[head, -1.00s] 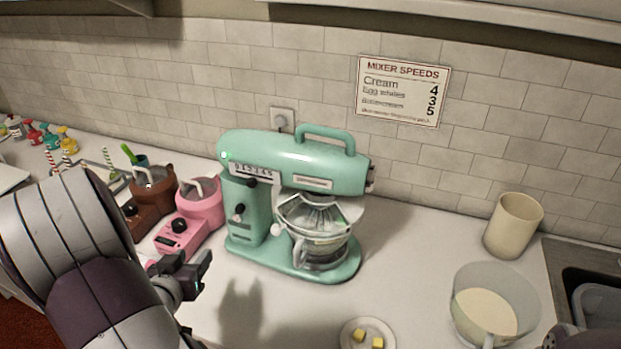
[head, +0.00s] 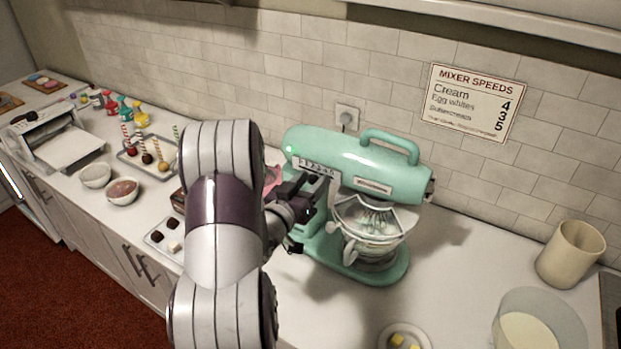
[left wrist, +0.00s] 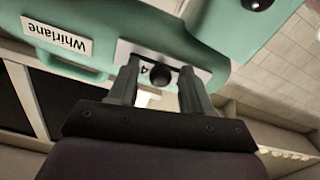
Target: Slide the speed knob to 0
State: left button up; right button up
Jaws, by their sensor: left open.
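The mint-green stand mixer (head: 345,162) stands on the counter with a number scale (head: 317,168) on its side. In the left wrist view the black round speed knob (left wrist: 160,76) sits on a pale scale plate (left wrist: 200,74), and a digit that looks like 4 shows beside it. My left gripper (head: 318,190) is at the mixer's side, just under the scale. In the left wrist view its open fingers (left wrist: 160,86) stand on either side of the knob; I cannot tell whether either touches it. My arm and gripper hide the knob in the head view. My right gripper is not in view.
A mixer speeds sign (head: 472,103) hangs on the tiled wall. The mixer's bowl (head: 372,232) is below its head. Trays and bowls (head: 123,190) lie at the left.

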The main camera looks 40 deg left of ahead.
aim_at(300, 164)
pick_arm(q)
jog(key=shift+w, duration=0.1)
jog(key=shift+c, duration=0.6)
grip_shut()
jog(key=a, duration=0.1)
jog(key=a+b, duration=0.1)
jog(key=a, duration=0.3)
jog(key=shift+s+a, duration=0.1)
jog(key=shift+s, duration=0.2)
jog(key=shift+r, duration=0.1)
grip_release()
jog(key=shift+o, duration=0.6)
jog(key=shift+a, duration=0.15)
